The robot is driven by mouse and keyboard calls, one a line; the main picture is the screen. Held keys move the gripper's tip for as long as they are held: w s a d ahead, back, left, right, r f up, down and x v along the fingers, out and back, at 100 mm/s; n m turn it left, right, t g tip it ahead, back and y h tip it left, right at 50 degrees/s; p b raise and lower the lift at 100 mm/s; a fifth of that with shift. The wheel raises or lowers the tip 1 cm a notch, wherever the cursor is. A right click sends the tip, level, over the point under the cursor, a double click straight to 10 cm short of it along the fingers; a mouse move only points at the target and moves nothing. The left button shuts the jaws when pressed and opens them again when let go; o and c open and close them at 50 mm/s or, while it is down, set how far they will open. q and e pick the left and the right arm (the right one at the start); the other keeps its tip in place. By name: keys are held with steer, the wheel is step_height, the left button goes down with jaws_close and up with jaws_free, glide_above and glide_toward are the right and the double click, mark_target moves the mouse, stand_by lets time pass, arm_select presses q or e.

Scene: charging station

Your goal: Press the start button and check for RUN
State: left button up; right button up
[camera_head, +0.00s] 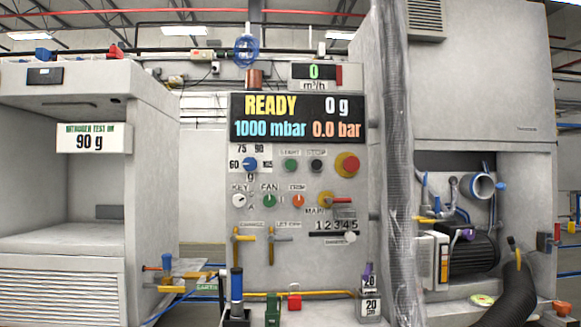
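The control panel (212,215) stands upright in the middle of the view. Its dark display (300,117) reads READY, 0 g, 1000 mbar and 0.0 bar. The word RUN does not show on it. The green start button (291,165) sits below the display under a START label. A dark stop button (317,165) is just to its right under a label that seems to read STOP. A larger red button on a yellow base (347,164) is further right. Neither of my grippers is in view, and nothing covers the start button.
Selector knobs, including a green fan knob (269,201), and yellow lever handles (240,236) lie lower on the panel. A clear ribbed hose (398,170) hangs along its right side. A grey cabinet (160,130) marked 90 g stands left. A pump (470,250) sits right.

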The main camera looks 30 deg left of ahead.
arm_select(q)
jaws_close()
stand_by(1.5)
